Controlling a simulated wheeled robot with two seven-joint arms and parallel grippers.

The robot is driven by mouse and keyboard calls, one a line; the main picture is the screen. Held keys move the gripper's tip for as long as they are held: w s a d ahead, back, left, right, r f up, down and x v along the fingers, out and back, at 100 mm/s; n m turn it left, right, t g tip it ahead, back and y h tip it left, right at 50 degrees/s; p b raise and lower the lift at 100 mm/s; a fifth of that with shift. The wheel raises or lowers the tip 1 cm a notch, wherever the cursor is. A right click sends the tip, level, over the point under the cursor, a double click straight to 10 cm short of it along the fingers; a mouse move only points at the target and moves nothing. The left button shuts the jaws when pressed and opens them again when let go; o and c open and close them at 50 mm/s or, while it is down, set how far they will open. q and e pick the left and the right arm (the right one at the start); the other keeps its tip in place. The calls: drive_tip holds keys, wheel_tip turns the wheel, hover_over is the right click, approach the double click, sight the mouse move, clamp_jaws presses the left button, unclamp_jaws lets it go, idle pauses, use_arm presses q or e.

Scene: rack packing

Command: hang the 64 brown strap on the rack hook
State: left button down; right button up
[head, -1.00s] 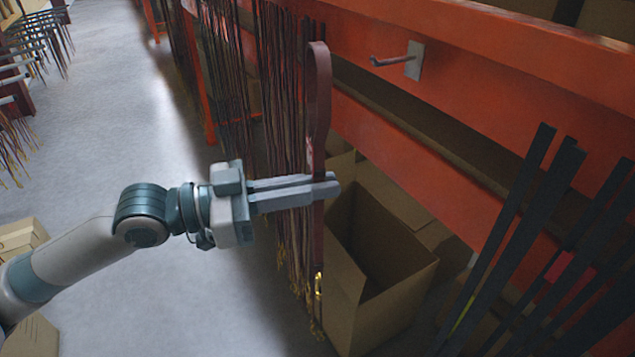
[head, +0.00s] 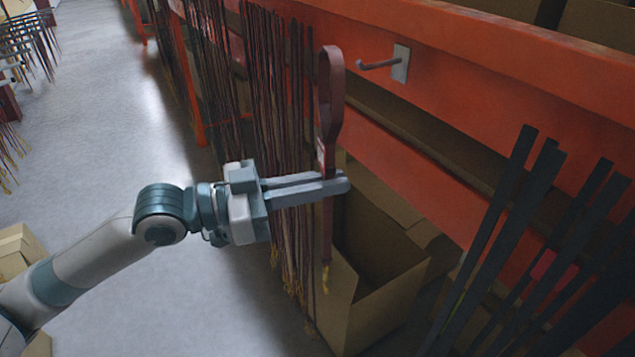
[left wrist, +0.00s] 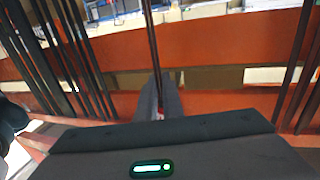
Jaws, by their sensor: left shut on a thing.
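My left gripper (head: 335,184) is shut on the brown strap (head: 329,95). The strap hangs upright, with its loop above the fingers and its tail with a yellowish end below them. In the left wrist view the strap (left wrist: 152,45) runs up from between the fingers (left wrist: 160,100). The rack hook (head: 378,65) is a bare metal peg on a pale plate on the orange beam. It is to the right of the strap's loop in the head view, with a gap between them. The hook is not clearly visible in the left wrist view. My right gripper is not in view.
An open cardboard box (head: 385,270) stands below the strap. Many thin brown straps (head: 285,110) hang behind and left of the gripper. Black straps (head: 500,230) hang at the right. The orange rack beam (head: 480,70) runs along the right side.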

use_arm(q)
drive_tip(key=w+d+f, duration=0.2)
drive_tip(key=w+d, duration=0.2)
drive_tip(key=d, duration=0.2)
drive_tip(key=shift+w+b, duration=0.15)
drive_tip(key=shift+b, duration=0.2)
idle(0.8)
drive_tip(key=shift+f, duration=0.1)
idle(0.6)
drive_tip(key=c, duration=1.8)
unclamp_jaws()
